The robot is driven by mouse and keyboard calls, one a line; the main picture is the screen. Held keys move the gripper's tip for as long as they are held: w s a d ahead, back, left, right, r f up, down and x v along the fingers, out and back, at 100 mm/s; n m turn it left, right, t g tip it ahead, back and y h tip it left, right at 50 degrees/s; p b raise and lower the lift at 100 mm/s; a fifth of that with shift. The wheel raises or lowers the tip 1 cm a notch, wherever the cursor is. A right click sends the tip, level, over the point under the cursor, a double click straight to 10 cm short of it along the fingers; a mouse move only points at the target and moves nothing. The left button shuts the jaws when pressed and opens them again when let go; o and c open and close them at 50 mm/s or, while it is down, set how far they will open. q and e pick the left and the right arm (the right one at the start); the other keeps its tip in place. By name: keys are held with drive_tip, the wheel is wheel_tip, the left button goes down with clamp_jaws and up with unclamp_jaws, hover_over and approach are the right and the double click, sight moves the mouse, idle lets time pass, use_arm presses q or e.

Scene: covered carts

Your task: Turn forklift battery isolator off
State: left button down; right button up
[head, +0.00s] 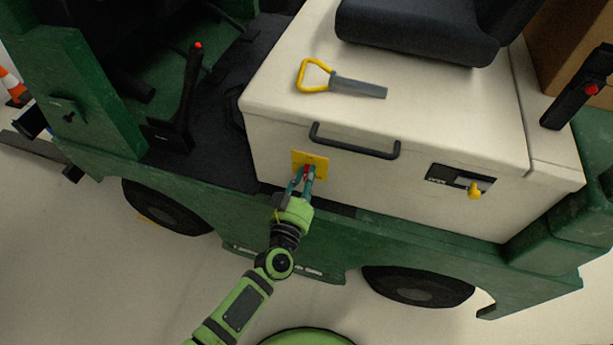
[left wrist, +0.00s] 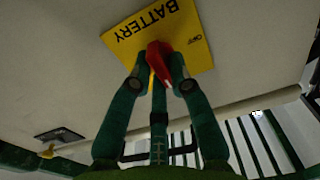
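In the head view the yellow plate (head: 309,158) sits on the front of the forklift's cream battery cover (head: 270,135), with a little red (head: 307,170) showing. My left gripper (head: 306,178) is at the plate, its fingers on both sides of the red handle and apparently touching it. The fingertips hide part of the handle. My right gripper is not in view.
A black grab handle (head: 355,148) sticks out just above and right of the plate. A panel with a yellow knob (head: 474,190) is further right. A yellow-handled tool (head: 340,83) lies on the cover, below the seat (head: 420,30). Green bodywork and wheels are below.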

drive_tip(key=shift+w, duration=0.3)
use_arm(q)
drive_tip(key=shift+n, duration=0.3)
drive_tip(key=n, duration=0.8)
drive_tip(key=shift+a+b, duration=0.2)
drive_tip(key=shift+b, duration=0.1)
drive_tip(key=n+b, duration=0.1)
drive_tip(key=n, duration=0.3)
drive_tip(key=shift+a+n, duration=0.1)
drive_tip(key=shift+n, duration=0.2)
drive_tip(key=n+b, duration=0.1)
drive_tip(key=n, duration=0.3)
drive_tip(key=shift+w+a+n, duration=0.1)
drive_tip(key=shift+n, duration=0.2)
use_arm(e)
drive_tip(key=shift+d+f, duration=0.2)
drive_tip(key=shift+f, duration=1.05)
use_arm(q)
drive_tip(key=c, duration=1.1)
unclamp_jaws()
drive_tip(key=shift+c, duration=0.2)
